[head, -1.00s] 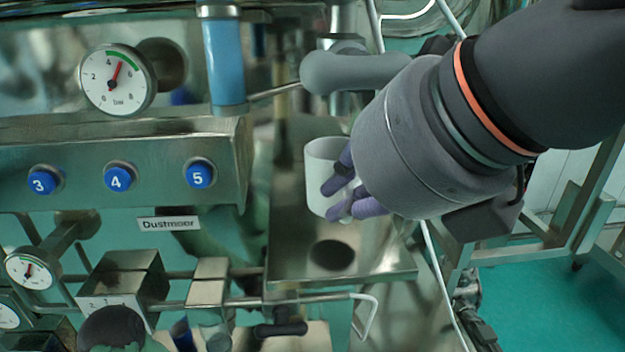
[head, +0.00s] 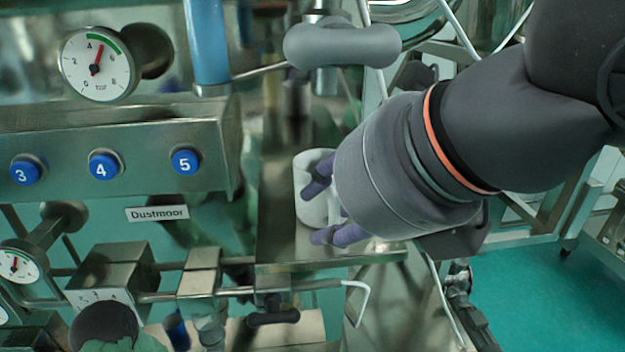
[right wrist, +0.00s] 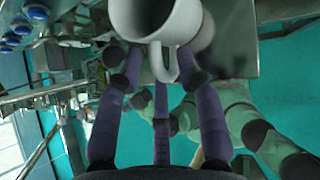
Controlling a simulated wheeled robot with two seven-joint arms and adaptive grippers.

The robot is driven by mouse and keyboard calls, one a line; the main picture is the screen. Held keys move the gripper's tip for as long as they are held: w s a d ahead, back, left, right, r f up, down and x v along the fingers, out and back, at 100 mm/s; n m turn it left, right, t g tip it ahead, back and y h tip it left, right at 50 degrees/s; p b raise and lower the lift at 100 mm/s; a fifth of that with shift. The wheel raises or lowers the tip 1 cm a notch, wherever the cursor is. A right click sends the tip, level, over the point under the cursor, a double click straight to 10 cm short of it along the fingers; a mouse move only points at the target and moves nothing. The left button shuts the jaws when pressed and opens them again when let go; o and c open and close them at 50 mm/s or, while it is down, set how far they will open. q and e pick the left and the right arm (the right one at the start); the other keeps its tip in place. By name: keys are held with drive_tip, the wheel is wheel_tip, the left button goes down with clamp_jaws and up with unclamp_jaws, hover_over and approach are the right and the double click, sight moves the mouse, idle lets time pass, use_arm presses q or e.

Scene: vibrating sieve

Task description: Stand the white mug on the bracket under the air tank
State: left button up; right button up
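The white mug (head: 309,208) is upright on the metal bracket (head: 275,235), a flat shelf with a raised back. Its base appears to rest on the shelf, though the fingers partly hide it. My right gripper (head: 326,209) is at the mug's right side, its purple fingers spread apart. In the right wrist view, the mug (right wrist: 150,20) shows its open mouth, and its handle points toward the spread fingers (right wrist: 165,85). The fingers do not look closed on it. I cannot make out the air tank for certain. My left gripper is not in view.
A grey T-shaped handle (head: 340,45) and a blue tube (head: 207,45) are above the bracket. A panel with blue buttons (head: 104,165) and a gauge (head: 100,63) are at left. Pipes and a bent rod (head: 355,300) lie below. Open floor (head: 540,290) is at right.

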drive_tip(key=shift+r, duration=0.3)
drive_tip(key=p+v, duration=0.2)
drive_tip(key=v, duration=0.9)
drive_tip(key=shift+s+r, duration=0.2)
drive_tip(key=shift+s, duration=0.15)
